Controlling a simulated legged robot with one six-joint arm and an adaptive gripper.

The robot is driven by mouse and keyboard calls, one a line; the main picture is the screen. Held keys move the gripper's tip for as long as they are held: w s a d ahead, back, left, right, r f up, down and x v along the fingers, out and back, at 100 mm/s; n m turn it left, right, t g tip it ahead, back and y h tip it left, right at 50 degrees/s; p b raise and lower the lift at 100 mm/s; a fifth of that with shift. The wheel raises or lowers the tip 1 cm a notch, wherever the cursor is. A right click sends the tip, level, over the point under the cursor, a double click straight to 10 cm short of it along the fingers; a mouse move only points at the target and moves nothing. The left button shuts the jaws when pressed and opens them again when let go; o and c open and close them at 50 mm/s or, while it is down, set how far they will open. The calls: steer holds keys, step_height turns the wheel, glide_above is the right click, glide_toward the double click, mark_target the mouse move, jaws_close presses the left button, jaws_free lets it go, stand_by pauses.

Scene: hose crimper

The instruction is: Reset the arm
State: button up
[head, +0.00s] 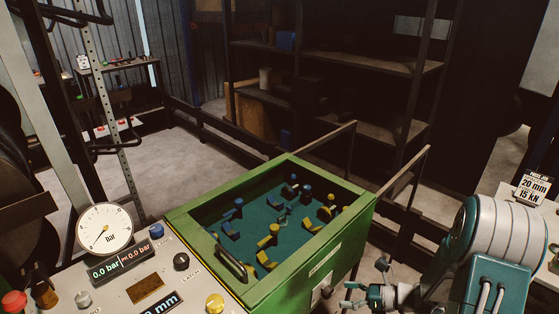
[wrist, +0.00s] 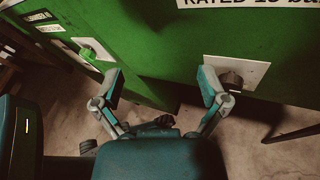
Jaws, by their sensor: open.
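My gripper (wrist: 162,90) is open and empty in the wrist view, its two teal fingers spread apart in front of the green cabinet (wrist: 150,40). A square white plate with a dark fitting (wrist: 232,80) is on the cabinet just beyond the right finger. A second white plate with a knob (wrist: 92,50) is beyond the left finger. I cannot tell whether the fingers touch the cabinet. In the head view my teal and white arm is at the lower right, beside the green cabinet (head: 305,262), with part of the gripper (head: 350,294) near its lower right side.
The open-topped cabinet holds several blue and yellow parts. A control panel (head: 120,285) with a round gauge (head: 104,229), buttons and displays is at the lower left. Dark shelves (head: 335,60) stand behind, with a low rail before them. A table with a sign (head: 534,187) is at right.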

steer(key=s+a+r+n+h, duration=0.1)
steer(key=s+r+n+h, duration=0.6)
steer(key=r+n, duration=0.5)
steer(key=s+r+n+t+h, duration=0.1)
steer(key=s+r+n+h, duration=0.6)
steer(key=s+r+n, duration=0.4)
steer(key=shift+s+a+r+n, duration=0.35)
steer(key=shift+r+n, duration=0.4)
steer(key=shift+n, duration=0.25)
steer(key=shift+a, duration=0.15)
